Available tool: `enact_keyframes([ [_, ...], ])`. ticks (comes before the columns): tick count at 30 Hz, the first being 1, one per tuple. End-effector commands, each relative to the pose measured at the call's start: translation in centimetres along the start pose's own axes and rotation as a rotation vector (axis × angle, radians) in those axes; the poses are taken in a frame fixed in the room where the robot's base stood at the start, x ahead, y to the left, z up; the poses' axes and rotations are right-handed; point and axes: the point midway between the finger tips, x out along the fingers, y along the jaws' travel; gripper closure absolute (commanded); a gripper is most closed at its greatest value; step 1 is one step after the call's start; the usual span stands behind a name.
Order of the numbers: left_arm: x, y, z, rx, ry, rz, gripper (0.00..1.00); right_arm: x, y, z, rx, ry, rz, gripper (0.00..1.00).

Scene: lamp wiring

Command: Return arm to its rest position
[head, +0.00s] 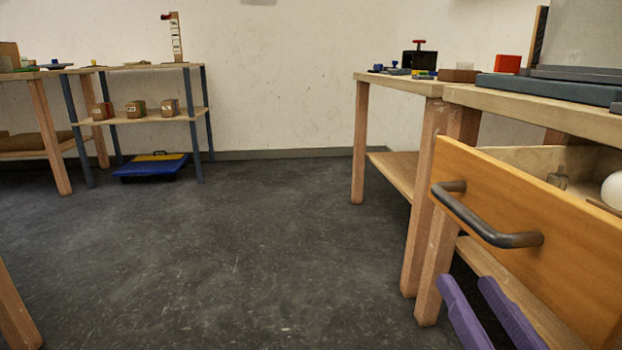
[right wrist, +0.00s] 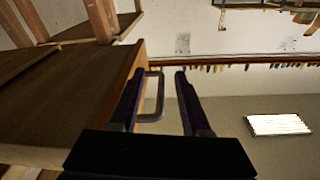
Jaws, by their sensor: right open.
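My right gripper (head: 466,282) shows at the lower right of the head view as two purple fingers, spread apart and empty. It is below the grey bar handle (head: 490,222) of a wooden drawer (head: 565,250) and visibly apart from it. The drawer stands open, with a white round object (head: 612,190) and a small metal piece (head: 557,178) inside. In the right wrist view the open gripper (right wrist: 159,72) points at the handle (right wrist: 158,110), which appears between the fingers; no contact shows. The rest of my right arm is hidden. My left gripper is not in view.
The workbench (head: 540,110) above the drawer carries a grey case (head: 550,88) and a red block (head: 507,64). Its legs stand close beside the gripper. A shelf (head: 140,118) with small boxes is at the far left. The dark floor (head: 230,250) between is clear.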

Motion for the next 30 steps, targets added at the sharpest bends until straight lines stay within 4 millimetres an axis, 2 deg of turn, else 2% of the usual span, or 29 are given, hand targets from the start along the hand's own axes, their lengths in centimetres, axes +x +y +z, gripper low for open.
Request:
enact_keyframes([
  [5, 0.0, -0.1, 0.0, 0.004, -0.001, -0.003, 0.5, -1.2, 0.5, 2.8, -0.057, -0.312, 0.008, 0.53],
  [8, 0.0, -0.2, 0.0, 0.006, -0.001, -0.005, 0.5, -3.1, 0.7, 4.3, -0.093, -0.508, 0.012, 0.53],
  [12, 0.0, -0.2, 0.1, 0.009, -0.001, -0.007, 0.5, -7.3, 1.0, 5.6, -0.146, -0.792, 0.012, 0.53],
  [17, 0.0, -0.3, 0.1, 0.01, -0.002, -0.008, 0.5, -13.0, 1.2, 5.5, -0.199, -1.074, 0.01, 0.53],
  [23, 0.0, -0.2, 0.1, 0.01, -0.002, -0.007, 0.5, -20.2, 1.5, 3.8, -0.256, -1.372, 0.003, 0.53],
  [25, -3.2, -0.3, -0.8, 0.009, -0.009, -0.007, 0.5, -20.2, 1.0, 0.3, -0.259, -1.393, 0.003, 0.53],
  [30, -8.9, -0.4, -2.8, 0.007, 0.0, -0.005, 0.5, -19.4, 0.0, -5.3, -0.258, -1.393, 0.004, 0.53],
])
